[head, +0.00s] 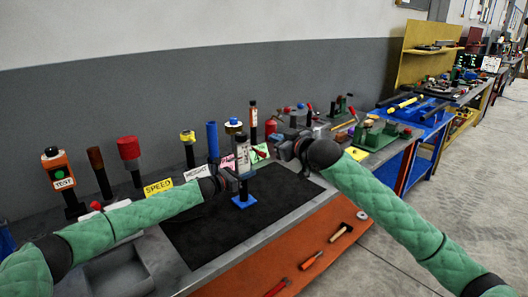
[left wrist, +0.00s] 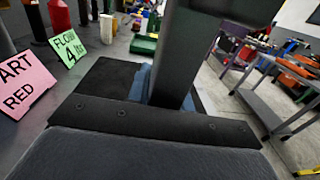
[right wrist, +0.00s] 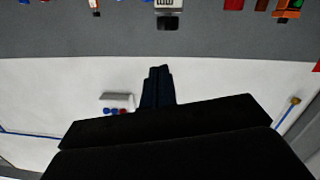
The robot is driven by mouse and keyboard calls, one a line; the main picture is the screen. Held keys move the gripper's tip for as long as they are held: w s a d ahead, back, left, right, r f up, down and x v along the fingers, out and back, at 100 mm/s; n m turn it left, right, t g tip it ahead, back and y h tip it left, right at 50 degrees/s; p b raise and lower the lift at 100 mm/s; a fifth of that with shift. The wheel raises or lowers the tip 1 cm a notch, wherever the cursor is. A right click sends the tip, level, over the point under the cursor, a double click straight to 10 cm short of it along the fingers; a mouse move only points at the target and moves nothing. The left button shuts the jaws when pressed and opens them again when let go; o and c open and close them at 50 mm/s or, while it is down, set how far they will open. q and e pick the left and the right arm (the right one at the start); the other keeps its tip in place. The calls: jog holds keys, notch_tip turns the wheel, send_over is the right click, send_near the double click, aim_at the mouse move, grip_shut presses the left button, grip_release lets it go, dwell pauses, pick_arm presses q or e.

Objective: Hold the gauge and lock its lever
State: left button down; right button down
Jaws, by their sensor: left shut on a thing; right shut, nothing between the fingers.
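The gauge (head: 242,155) is a grey head on a dark post over a blue base (head: 244,201), upright on the black mat. My left gripper (head: 236,178) is shut on its post, from the left. In the left wrist view the dark post (left wrist: 178,65) rises between the fingers, with its top out of frame. My right gripper (head: 275,144) is shut and empty, to the right of the gauge head and apart from it. Its closed fingertips (right wrist: 157,76) show in the right wrist view. I cannot make out the lever in any view.
Behind stand an orange TEST box (head: 58,172), a red-topped post (head: 129,150) and other posts. Cards read SPEED (head: 158,187), WEIGHT and START RED (left wrist: 22,84). An orange shelf (head: 330,238) below holds a hammer and screwdrivers.

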jog(key=shift+w+d+f+m+g+h, duration=0.1)
jog(key=shift+d+f+m+g+h, duration=0.2)
jog(key=shift+f, duration=0.3)
jog(key=shift+d+f+m+g+h, duration=0.1)
jog(key=shift+d+f+h, duration=0.1)
jog(key=shift+f+h, duration=0.3)
send_over(258, 152)
jog(key=s+d, duration=0.1)
jog(key=s, duration=0.3)
notch_tip(258, 152, down, 2)
jog(key=shift+w+d+f, duration=0.15)
jog(key=shift+f, duration=0.55)
jog(key=shift+w+d+f, duration=0.15)
jog(key=shift+f, duration=0.6)
jog(key=shift+w+d+f, duration=0.15)
jog(key=shift+f, duration=0.55)
